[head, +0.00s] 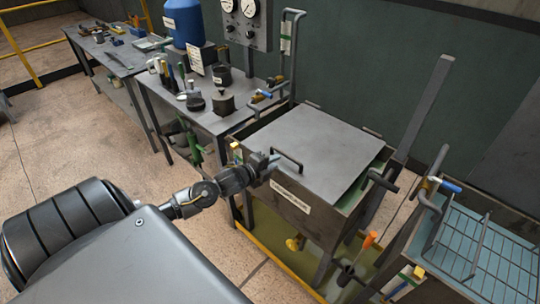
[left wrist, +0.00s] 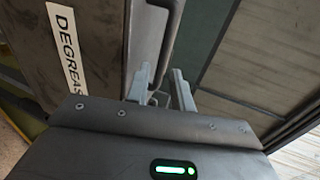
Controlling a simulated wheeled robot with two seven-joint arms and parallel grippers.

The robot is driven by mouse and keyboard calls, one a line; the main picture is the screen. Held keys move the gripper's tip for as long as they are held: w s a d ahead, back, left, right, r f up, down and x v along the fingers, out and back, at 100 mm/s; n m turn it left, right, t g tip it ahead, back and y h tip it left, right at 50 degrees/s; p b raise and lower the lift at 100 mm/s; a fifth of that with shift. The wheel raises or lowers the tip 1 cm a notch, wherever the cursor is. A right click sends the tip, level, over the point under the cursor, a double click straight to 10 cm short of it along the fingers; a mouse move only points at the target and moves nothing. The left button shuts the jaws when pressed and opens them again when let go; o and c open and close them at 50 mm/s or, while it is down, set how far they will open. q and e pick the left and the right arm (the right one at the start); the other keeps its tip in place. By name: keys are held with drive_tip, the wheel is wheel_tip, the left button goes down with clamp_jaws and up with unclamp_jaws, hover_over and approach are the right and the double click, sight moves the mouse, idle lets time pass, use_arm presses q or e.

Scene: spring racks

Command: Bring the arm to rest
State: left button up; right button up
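My left arm comes in from the left in the head view. Its gripper (head: 273,160) is at the front left of the degreaser tank's lid (head: 325,143), close to the dark lid handle (head: 287,158). In the left wrist view the two fingers (left wrist: 160,88) stand apart with no object clearly held between them. The tank's front with its "DEGREAS..." label (left wrist: 66,45) fills the left of that view. The handle (left wrist: 163,35) shows just beyond the fingertips; whether they touch it I cannot tell. My right gripper is not in view.
A metal bench (head: 215,117) with pots, tools and a blue drum (head: 183,22) stands behind left. A blue-lined tank with a wire rack (head: 485,255) stands at the right. A tall grey lever (head: 427,105) rises behind the degreaser tank. Open floor (head: 90,150) lies left.

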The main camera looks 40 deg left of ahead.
use_arm(q)
drive_tip(key=shift+s+r, duration=0.25)
drive_tip(key=shift+s, duration=0.35)
